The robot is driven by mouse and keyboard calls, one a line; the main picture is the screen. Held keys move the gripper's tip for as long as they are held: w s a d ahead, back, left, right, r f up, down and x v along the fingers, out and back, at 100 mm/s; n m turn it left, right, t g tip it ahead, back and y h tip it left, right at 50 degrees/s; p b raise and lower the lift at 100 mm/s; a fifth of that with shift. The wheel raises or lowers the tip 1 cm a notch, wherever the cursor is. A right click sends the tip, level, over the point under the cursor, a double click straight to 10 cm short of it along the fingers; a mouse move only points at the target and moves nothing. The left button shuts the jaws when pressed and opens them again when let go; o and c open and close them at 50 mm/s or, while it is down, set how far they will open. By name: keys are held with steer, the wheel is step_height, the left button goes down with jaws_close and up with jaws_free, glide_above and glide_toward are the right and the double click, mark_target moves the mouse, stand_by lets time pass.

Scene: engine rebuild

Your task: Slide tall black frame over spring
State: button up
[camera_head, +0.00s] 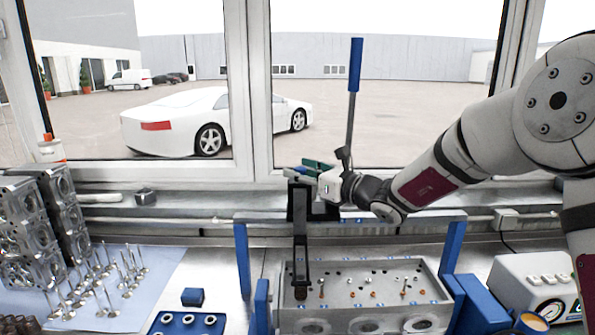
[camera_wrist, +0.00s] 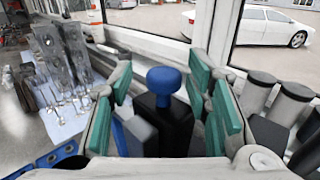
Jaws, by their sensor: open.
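The tall black frame (camera_head: 300,222) stands roughly upright at the left end of the grey cylinder head (camera_head: 432,283). Its foot comes down over the top of the head; whether it sits around a spring there cannot be told, as the foot hides that spot. My gripper (camera_head: 312,169) is at the top of the frame, with its green-padded fingers apart. In the wrist view, a black upright part with a round blue knob (camera_wrist: 163,78) lies between the green pads of my gripper (camera_wrist: 165,105). A gap shows beside the pads.
A long lever with a blue handle (camera_head: 355,65) rises behind my gripper. A blue stand (camera_head: 242,260) frames the head. A white box (camera_head: 535,285) stands at right. Windows close off the back.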

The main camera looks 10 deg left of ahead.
steer(key=v, duration=1)
steer(key=shift+s+d, duration=0.25)
steer(key=s+d+n+g+h, duration=0.1)
steer(key=s+n+g+h, duration=0.45)
steer(key=s+n, duration=1.15)
steer(key=s+d+f+n+t+h, duration=0.1)
steer(key=s+d+n+h, duration=0.6)
steer(key=s+d, duration=1.1)
steer(key=d+f+h, duration=0.1)
steer(key=d+h, duration=0.1)
steer(key=d, duration=0.1)
steer(key=shift+d+f+n, duration=0.2)
steer(key=shift+d+n, duration=0.05)
steer(key=shift+n, duration=0.15)
